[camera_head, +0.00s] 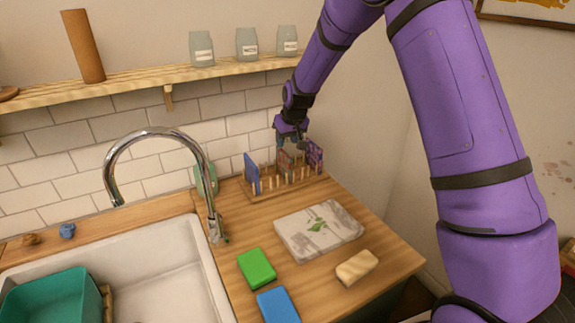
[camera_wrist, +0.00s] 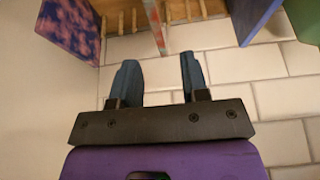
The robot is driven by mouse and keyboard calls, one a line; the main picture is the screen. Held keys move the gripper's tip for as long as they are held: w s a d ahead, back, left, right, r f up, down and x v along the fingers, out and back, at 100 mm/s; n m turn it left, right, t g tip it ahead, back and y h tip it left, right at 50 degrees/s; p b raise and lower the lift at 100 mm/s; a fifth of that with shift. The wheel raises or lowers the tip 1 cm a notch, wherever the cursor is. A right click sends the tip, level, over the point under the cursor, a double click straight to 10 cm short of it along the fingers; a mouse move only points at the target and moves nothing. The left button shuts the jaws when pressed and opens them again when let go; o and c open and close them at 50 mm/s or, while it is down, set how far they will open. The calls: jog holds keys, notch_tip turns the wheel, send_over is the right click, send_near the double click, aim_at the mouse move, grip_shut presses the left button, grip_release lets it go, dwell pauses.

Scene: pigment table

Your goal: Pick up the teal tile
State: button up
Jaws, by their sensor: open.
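A wooden rack (camera_head: 275,188) on the counter holds upright tiles. They are a blue one (camera_head: 252,173) at the left, a reddish-brown one (camera_head: 284,163) in the middle and a purple patterned one (camera_head: 316,156) at the right. I cannot make out a clearly teal face among them. My gripper (camera_head: 291,146) is open and empty at the rack, near the middle tile. In the wrist view, the thin edge of the middle tile (camera_wrist: 154,22) lies ahead of the gap between the blue-grey fingers (camera_wrist: 157,75). Contact does not show.
A pale green piece (camera_head: 206,178) stands behind the tap (camera_head: 160,132). A marble slab (camera_head: 319,230), a green block (camera_head: 257,269), a blue block (camera_head: 278,305) and a cream block (camera_head: 357,267) lie in front of the rack. A teal bin (camera_head: 52,300) sits in the sink. The wall is close behind.

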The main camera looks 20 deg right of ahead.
aim_at(284, 152)
jog(key=shift+s+x, duration=0.2)
jog(key=shift+x, duration=4.45)
jog(key=shift+f, duration=0.15)
jog(key=shift+c, duration=0.4)
grip_shut()
